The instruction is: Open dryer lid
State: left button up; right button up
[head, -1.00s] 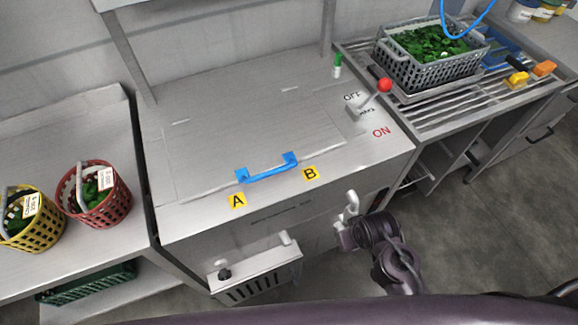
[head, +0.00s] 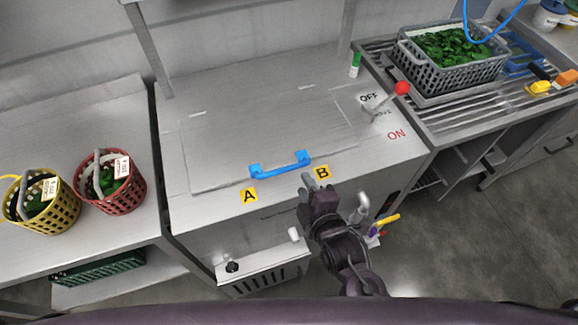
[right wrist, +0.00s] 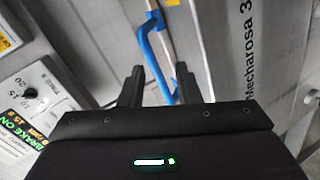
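The dryer lid (head: 250,135) is a flat grey metal panel, shut, set in the top of the steel dryer. Its blue handle (head: 280,166) runs along the lid's front edge, behind the yellow A (head: 249,196) and B (head: 322,173) labels. My right gripper (head: 312,181) is at the dryer's front edge near label B, just in front of the handle's right end. In the right wrist view my right gripper (right wrist: 159,76) has its fingers apart, with the blue handle (right wrist: 150,45) showing beyond and between them; no grip on it shows. My left gripper is out of view.
A lever with a red knob (head: 402,88) stands beside the OFF and ON marks, right of the lid. A green-capped tube (head: 355,64) stands behind it. A red basket (head: 128,196) and a yellow basket (head: 63,213) stand left; a grey crate of greens (head: 424,80) sits right.

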aim_at(290, 170)
jog(key=w+a+n, duration=0.1)
jog(key=w, duration=0.1)
jog(key=w+a+f+n+t, duration=0.1)
jog(key=w, duration=0.1)
jog(key=w+a+n+p, duration=0.1)
jog(key=w, duration=0.1)
jog(key=shift+w+a+f+t+y, duration=0.2)
jog(key=shift+w+a+t+y, duration=0.1)
jog(key=shift+a+y, duration=0.1)
grip_shut()
